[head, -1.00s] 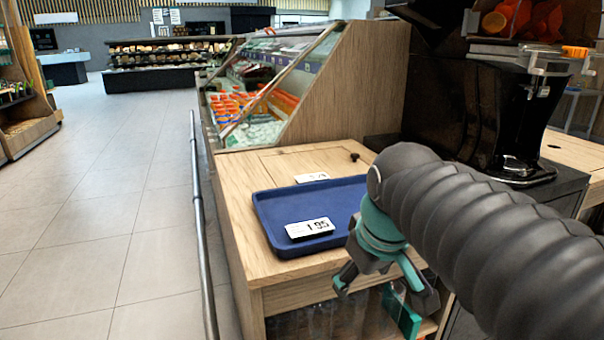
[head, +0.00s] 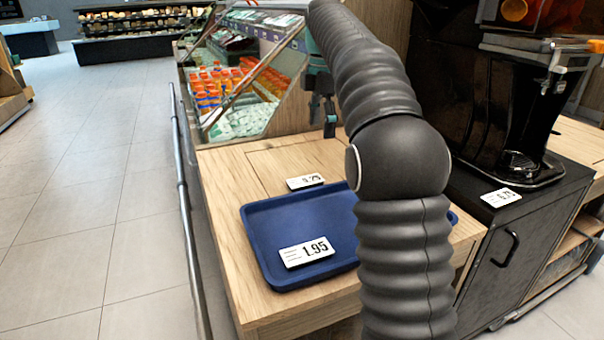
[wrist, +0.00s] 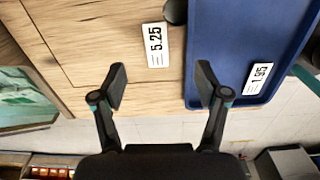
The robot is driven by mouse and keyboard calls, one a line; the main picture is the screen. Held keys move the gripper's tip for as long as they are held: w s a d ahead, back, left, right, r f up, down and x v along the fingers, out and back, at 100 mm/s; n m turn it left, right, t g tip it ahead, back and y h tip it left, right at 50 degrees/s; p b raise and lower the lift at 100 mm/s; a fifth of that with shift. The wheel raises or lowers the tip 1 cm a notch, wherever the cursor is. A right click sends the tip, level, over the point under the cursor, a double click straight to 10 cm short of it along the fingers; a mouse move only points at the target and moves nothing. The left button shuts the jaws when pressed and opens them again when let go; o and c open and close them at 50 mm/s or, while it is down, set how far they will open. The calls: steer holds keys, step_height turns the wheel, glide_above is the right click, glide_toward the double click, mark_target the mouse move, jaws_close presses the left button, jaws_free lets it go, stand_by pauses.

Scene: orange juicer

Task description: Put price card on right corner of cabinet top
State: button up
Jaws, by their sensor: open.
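A white price card reading 5.25 (wrist: 155,45) lies flat on the wooden cabinet top (head: 222,187); it also shows in the head view (head: 305,182), behind the blue tray (head: 262,222). A second card, 1.95 (head: 306,251), lies in the tray's front part and appears at the right in the wrist view (wrist: 259,77). A third card (head: 501,197) lies on the black cabinet top (head: 550,190) at the right. My gripper (wrist: 160,85) is open and empty above the wooden top, with the 5.25 card ahead between its fingers. In the head view, my gripper (head: 322,118) is partly hidden by my arm.
A black juicer (head: 515,120) stands on the black cabinet. A glass-fronted display case (head: 245,95) with bottles rises behind the wooden top. A metal rail (head: 183,190) runs along the left. My arm hides part of the tray and the wooden top's right side.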

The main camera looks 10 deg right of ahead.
mark_target(320, 177)
steer(key=shift+n, duration=0.3)
steer(key=f, duration=0.4)
steer(key=f+b, duration=0.1)
steer(key=f, duration=0.4)
steer(key=w+f+b, duration=0.1)
steer(key=f, duration=0.4)
steer(key=shift+w+d, duration=0.1)
steer(key=shift+d, duration=0.2)
steer(key=shift+r, duration=0.1)
steer(key=shift+c, duration=0.3)
steer(key=c, duration=1.2)
steer(key=shift+o, duration=0.2)
